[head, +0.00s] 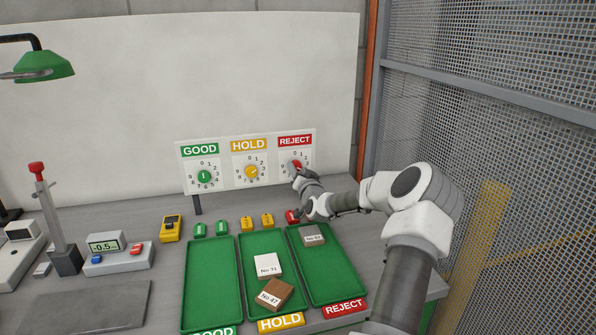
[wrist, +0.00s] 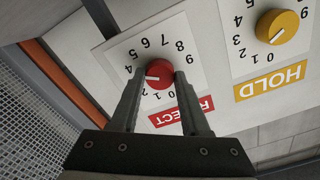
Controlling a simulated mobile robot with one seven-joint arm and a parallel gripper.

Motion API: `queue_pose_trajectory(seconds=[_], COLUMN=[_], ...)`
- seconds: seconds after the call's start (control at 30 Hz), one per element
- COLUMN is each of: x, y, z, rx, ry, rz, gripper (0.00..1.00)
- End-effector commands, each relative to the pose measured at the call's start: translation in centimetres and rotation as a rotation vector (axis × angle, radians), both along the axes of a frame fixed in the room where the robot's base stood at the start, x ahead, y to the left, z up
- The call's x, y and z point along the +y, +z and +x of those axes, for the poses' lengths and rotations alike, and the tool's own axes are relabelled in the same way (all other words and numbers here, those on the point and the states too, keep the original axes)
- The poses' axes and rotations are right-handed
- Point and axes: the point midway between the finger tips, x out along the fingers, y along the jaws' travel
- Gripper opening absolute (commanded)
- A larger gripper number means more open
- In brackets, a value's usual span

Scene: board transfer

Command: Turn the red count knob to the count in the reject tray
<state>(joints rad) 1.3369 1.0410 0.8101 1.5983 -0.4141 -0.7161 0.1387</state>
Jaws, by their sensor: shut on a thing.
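The red count knob (wrist: 158,71) sits on the REJECT dial of the white panel; it also shows in the head view (head: 295,166), partly covered by my gripper. My gripper (wrist: 160,79) is shut on the red knob, one finger on each side. The knob's white mark points left in the wrist view, toward the low numbers; a finger hides the numeral there, so the exact count cannot be read. The green reject tray (head: 343,281) lies on the bench below the panel. One grey-brown block (head: 313,236) with a label lies at its far end.
The yellow HOLD knob (wrist: 277,26) is beside the red one, and the green GOOD knob (head: 204,177) farther left. The hold tray (head: 248,246) holds two labelled blocks; the good tray (head: 211,280) is empty. A mesh fence (head: 500,90) stands close on the right.

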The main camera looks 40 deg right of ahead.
Motion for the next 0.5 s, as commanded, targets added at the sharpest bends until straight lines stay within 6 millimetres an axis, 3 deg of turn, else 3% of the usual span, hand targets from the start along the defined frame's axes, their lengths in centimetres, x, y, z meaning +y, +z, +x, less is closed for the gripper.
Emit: queue_pose_trajectory(seconds=[0.5], x=[0.07], y=[-0.36], z=[0.08], rx=[0.077], ry=[0.0], rz=[-0.148], gripper=[0.0])
